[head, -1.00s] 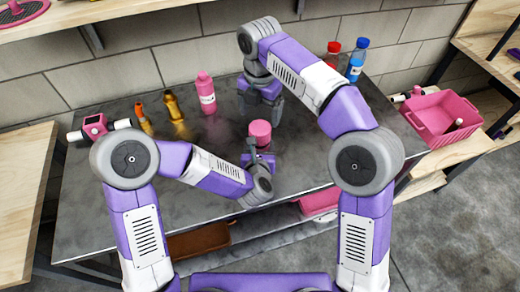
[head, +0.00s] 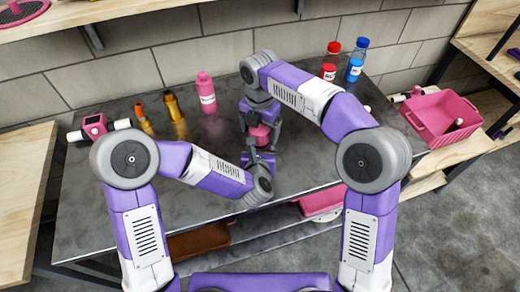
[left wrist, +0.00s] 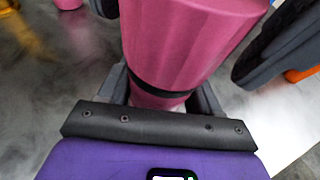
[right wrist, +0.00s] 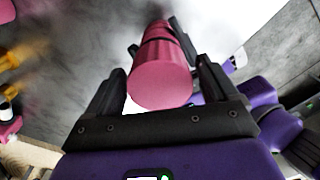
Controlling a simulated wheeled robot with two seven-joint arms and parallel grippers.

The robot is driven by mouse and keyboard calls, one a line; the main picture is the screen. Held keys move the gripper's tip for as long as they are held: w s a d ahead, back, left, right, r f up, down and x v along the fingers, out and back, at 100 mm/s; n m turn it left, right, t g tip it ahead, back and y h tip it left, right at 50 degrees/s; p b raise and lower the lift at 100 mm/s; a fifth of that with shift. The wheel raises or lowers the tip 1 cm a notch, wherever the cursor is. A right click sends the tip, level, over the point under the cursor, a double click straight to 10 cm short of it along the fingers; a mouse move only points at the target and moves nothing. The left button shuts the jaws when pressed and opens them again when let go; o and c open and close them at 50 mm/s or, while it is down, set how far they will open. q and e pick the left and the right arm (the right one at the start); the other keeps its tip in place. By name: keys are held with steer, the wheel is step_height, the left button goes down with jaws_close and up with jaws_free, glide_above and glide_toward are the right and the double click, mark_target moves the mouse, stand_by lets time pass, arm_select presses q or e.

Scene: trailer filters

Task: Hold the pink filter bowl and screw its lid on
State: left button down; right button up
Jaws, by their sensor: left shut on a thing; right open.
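The pink filter bowl (head: 263,144) stands upright over the front middle of the table, partly hidden by my grippers. My left gripper (head: 256,160) is shut on it from the front. In the left wrist view a dark band runs around the pink body, and the wider, faceted pink part (left wrist: 185,40) fills the top. My right gripper (head: 259,121) is over it, pointing down and open. In the right wrist view the round pink lid end (right wrist: 160,88) lies between its spread fingers, with gaps at both sides. I cannot tell how tightly the lid sits.
A pink bottle (head: 206,92), two amber-coloured fittings (head: 173,106) and a pink meter (head: 94,126) stand at the back left. Red-capped (head: 330,62) and blue (head: 356,62) bottles stand at the back right. A pink basket (head: 440,115) is beyond the right edge.

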steer(key=shift+f, duration=0.3)
steer(key=shift+c, duration=0.5)
steer(key=c, duration=1)
steer(key=m, duration=0.6)
steer(key=o, duration=1.2)
